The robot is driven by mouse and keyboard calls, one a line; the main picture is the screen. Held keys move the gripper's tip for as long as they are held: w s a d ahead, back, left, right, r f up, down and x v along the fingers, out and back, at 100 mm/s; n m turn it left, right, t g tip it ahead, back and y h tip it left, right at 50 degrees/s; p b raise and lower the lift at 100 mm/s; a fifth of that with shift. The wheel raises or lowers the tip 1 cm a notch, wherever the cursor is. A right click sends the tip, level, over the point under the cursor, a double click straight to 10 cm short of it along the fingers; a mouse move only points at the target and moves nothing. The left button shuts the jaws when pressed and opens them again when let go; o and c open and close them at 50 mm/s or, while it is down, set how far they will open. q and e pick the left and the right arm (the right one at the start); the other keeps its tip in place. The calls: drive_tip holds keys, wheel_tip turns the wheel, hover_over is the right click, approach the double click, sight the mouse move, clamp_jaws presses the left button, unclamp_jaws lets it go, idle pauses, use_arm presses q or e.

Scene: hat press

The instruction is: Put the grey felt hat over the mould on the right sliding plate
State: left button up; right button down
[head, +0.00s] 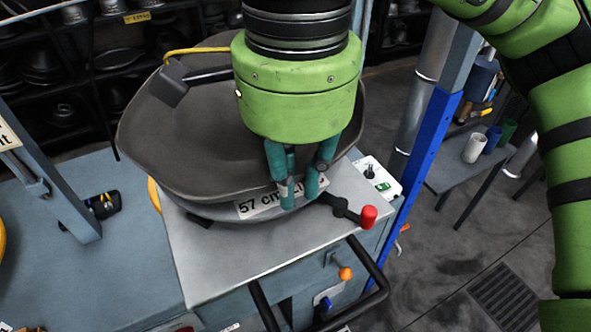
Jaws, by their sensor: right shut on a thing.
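The grey felt hat (190,150) is a wide, dark grey, wavy shape at the middle left, above the right sliding plate (225,270). My right gripper (298,192) points down at the hat's near right edge, its teal fingers shut on the felt there. A pale base with a "57 cm" label (258,205) shows just under the near edge of the hat, partly behind the fingers. The rest of the mould is hidden by the hat, so I cannot tell how far the hat sits over it. My left gripper is not in view.
A lever with a red knob (368,216) sticks out beside the fingers. A black handle bar (372,262) and an orange knob (345,273) are at the plate's front. A blue post (425,165) stands close on the right. Shelves of dark hats (40,60) are behind.

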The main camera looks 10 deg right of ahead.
drive_tip(key=shift+f, duration=0.2)
drive_tip(key=c, duration=1.1)
unclamp_jaws()
drive_tip(key=shift+c, duration=0.2)
drive_tip(key=shift+r, duration=0.1)
wheel_tip(320, 180, up, 12)
drive_tip(key=shift+s, duration=0.1)
